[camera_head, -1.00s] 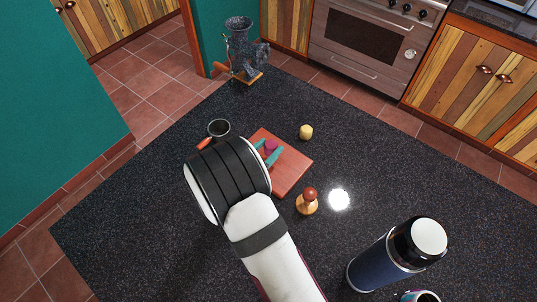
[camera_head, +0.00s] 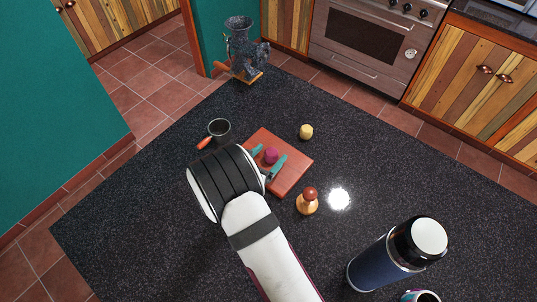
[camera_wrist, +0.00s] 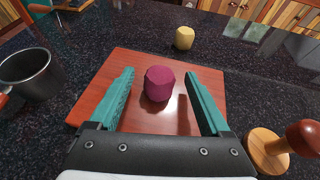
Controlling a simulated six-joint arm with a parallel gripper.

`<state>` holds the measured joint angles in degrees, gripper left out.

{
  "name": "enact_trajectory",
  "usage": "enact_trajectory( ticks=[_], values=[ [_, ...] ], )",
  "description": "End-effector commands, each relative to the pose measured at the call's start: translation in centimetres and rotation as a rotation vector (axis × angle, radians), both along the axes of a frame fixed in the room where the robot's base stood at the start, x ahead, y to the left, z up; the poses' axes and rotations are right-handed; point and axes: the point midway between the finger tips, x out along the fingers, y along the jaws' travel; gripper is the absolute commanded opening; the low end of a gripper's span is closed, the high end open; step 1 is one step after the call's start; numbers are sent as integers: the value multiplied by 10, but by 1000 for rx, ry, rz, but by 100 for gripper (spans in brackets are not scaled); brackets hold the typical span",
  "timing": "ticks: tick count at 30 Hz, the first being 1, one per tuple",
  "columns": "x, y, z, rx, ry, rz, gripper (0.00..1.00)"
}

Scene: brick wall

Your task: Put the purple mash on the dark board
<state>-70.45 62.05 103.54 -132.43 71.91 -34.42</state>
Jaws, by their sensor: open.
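The purple mash (camera_head: 271,155) is a small rounded purple lump. It rests on the reddish-brown wooden board (camera_head: 292,178), which lies on the dark counter. In the wrist view the purple mash (camera_wrist: 159,83) sits near the middle of the board (camera_wrist: 137,64). My gripper (camera_head: 271,159) is open with teal fingers. In the wrist view my gripper (camera_wrist: 160,80) has one finger on each side of the mash, with gaps between them, and the fingers do not touch it. Part of the board is hidden behind my arm in the head view.
A dark cup with an orange handle (camera_head: 219,128) stands left of the board. A yellow lump (camera_head: 306,131) lies behind it, and a wooden stamp-like tool (camera_head: 307,203) stands to the right. A tall blue flask (camera_head: 378,268) is at the front right. A metal grinder (camera_head: 240,45) stands far back.

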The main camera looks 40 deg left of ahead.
Motion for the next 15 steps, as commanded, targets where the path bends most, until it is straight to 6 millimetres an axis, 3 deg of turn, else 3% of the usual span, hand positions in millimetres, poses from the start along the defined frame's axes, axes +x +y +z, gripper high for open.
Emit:
enact_trajectory(
  ticks=[4, 12, 15],
  values=[
    [-17, -1, 10, 1, -1, 4, 81],
    [-84, -12, 38, 1, -1, 4, 81],
    [-100, -15, 44, 1, -1, 4, 81]
  ],
)
